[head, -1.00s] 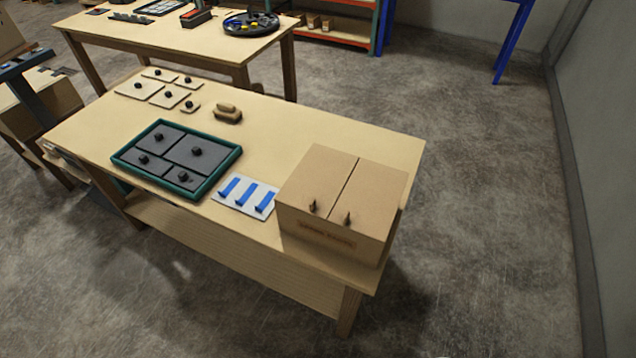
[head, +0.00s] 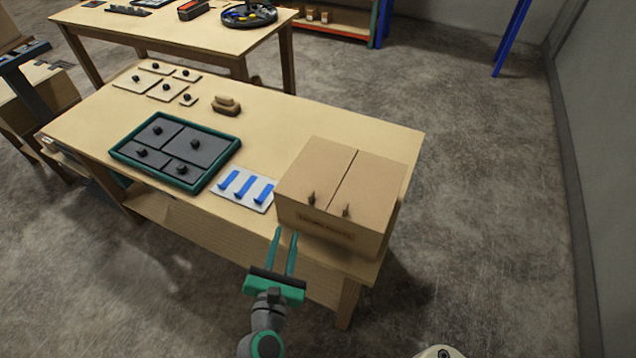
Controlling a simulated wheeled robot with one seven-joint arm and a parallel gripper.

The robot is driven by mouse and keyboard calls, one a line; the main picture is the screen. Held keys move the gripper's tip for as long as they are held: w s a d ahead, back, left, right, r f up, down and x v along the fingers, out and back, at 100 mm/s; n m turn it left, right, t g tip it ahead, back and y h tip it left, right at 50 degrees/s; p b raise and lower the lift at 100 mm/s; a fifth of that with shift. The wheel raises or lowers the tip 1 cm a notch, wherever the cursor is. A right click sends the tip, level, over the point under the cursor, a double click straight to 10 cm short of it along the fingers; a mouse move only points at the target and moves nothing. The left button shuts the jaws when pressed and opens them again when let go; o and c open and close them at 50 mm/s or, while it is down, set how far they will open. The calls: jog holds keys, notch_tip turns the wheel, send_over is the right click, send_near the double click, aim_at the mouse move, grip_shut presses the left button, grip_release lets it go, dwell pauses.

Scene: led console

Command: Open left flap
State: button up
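A tan wooden box (head: 340,222) stands at the right end of the near table, closed on top by two flaps split by a dark seam. The left flap (head: 315,168) lies flat and has a small dark knob (head: 311,198) near its front edge. The right flap (head: 375,185) also lies flat with a similar knob (head: 346,210). My gripper (head: 285,234) is in front of the box, below and left of the left knob in the picture. Its two green fingers are apart with nothing between them.
On the table (head: 275,127), a white plate with blue handles (head: 243,190) lies just left of the box. A green-rimmed tray (head: 177,150) with dark knobbed panels and a wooden brush-like block (head: 226,105) are farther left. Open floor (head: 480,200) lies to the right.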

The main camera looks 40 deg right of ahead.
aim_at(314, 191)
jog(key=d+r+g+h, duration=0.1)
jog(key=r, duration=0.1)
jog(key=d+r+g+h, duration=0.1)
jog(key=d+r, duration=0.1)
jog(key=d+r+g+h, duration=0.1)
jog(key=r+g+h, duration=0.1)
jog(key=shift+s+d+r, duration=0.15)
jog(key=shift+d+r, duration=0.2)
jog(key=shift+r, duration=0.05)
jog(key=x, duration=0.9)
jog(key=shift+w+d, duration=0.2)
jog(key=shift+d, duration=0.35)
jog(key=shift+w+d+n, duration=0.15)
jog(key=shift+w+n, duration=0.05)
jog(key=shift+n, duration=0.1)
jog(key=c, duration=0.6)
jog(key=shift+s, duration=0.1)
grip_shut()
jog(key=shift+d, duration=0.1)
